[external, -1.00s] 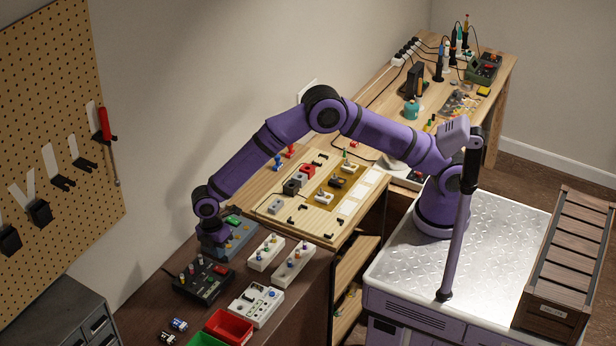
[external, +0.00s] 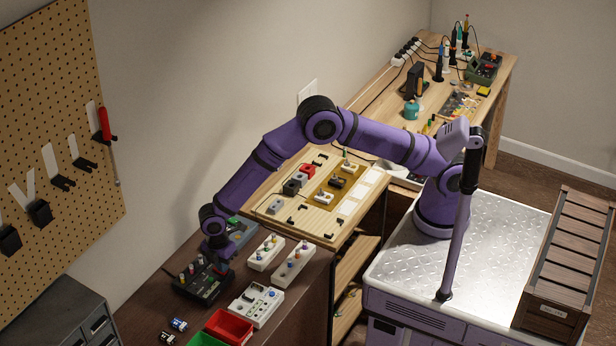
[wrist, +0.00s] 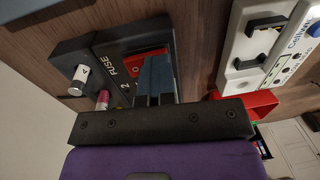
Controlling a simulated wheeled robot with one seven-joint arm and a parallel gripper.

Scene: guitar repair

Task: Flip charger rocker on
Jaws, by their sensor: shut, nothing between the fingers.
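A black box (external: 193,289) marked "FUSE" stands on the dark bench. It also fills the upper left of the wrist view (wrist: 75,48), with a red rocker-like part (wrist: 136,66) on its top. No charger label is readable, so I cannot tell if this box is the charger. My gripper (external: 215,268) points down at the right side of the box. In the wrist view its two blue-grey fingers (wrist: 157,68) are together and empty, and overlap the red part. They hide much of it; I cannot tell if they touch it or which way it is tipped.
A white unit (external: 258,304) with black clips lies to the right. Two white blocks with coloured knobs (external: 264,254) and a blue-grey box (external: 243,232) stand behind. A red bin (external: 229,327) and a green bin (external: 204,340) are in front, with small batteries (external: 178,324) near them.

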